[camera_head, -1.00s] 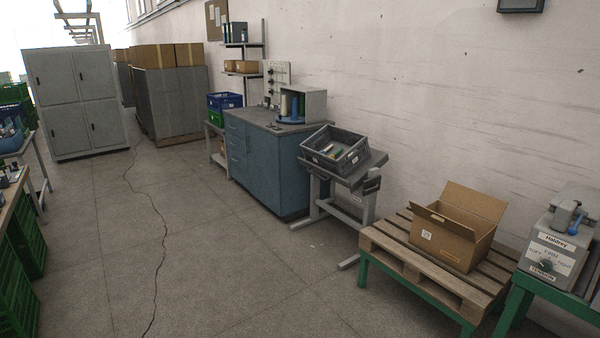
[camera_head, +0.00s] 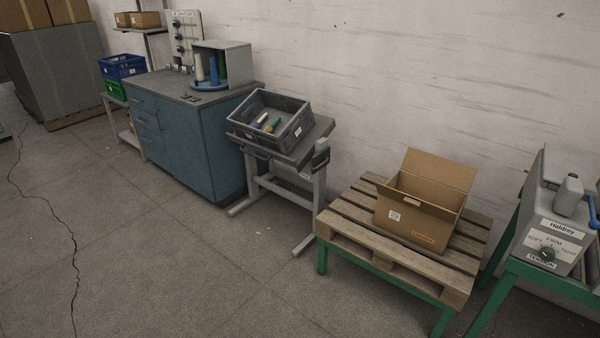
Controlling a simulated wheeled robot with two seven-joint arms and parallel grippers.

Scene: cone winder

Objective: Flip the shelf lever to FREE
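A grey tilted shelf on a stand (camera_head: 312,140) is in the middle of the view, holding a dark grey crate (camera_head: 292,134). A small dark fitting (camera_head: 320,158) sits at the shelf's right side, with a small pale label (camera_head: 304,176) below it on the stand. It may be the shelf lever, but it is too small to tell its position or read the label. Several yarn cones or tubes (camera_head: 262,122), whitish, yellow and green, lie in the crate. Neither of my grippers is in view.
A blue cabinet (camera_head: 180,150) stands left of the shelf. An open cardboard box (camera_head: 415,215) sits on a wooden pallet (camera_head: 350,238) on a green frame at right. A Haldrey machine (camera_head: 552,235) with a tension knob stands at far right. The floor in front is clear.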

